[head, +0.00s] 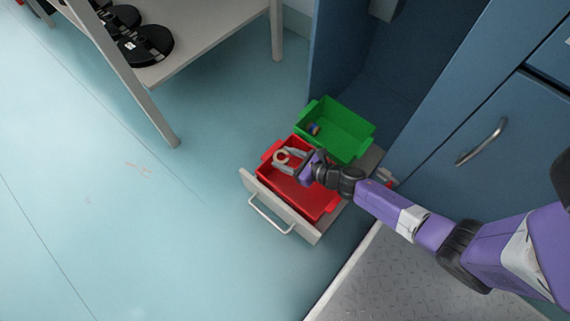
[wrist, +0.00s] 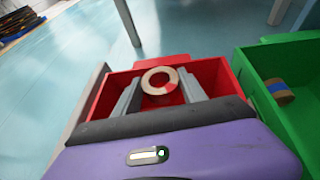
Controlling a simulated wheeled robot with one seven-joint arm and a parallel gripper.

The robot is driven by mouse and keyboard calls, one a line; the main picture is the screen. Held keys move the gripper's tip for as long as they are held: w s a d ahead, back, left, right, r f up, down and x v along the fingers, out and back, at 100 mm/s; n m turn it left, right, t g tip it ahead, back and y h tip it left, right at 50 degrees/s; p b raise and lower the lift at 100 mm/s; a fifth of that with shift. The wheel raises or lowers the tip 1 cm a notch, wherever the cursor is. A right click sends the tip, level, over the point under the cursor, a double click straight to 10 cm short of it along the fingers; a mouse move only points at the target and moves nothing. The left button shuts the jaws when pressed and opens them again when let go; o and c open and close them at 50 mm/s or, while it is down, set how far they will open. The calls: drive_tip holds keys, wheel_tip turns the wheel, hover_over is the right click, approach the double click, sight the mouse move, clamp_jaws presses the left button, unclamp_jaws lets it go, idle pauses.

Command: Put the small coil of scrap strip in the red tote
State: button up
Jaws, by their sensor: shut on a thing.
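The small coil of scrap strip (wrist: 160,81) is a tan ring with a red patch, seen between my gripper's fingers in the wrist view. In the head view the coil (head: 281,157) shows at the fingertips. My gripper (head: 284,157) is shut on it, and its two grey fingers also show in the wrist view (wrist: 160,88). The coil is over the red tote (head: 312,206), near its far left end in the head view. I cannot tell how high above the tote floor it is. The tote sits in a pulled-out drawer (head: 290,217).
A green tote (head: 350,124) stands beside the red one and holds a small brown and blue roll (wrist: 280,91). Blue cabinets (head: 450,130) rise at the right. A table (head: 215,35) with black reels (head: 147,46) stands at upper left. The floor at left is clear.

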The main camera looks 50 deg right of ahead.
sight(285, 163)
wheel_tip(285, 163, down, 4)
drive_tip(key=shift+b, duration=1.05)
drive_tip(key=shift+r, duration=0.1)
drive_tip(key=o, duration=1.4)
drive_tip(key=p+v, duration=0.3)
drive_tip(key=v, duration=0.4)
drive_tip(key=shift+s, duration=0.25)
drive_tip(key=shift+r, duration=0.1)
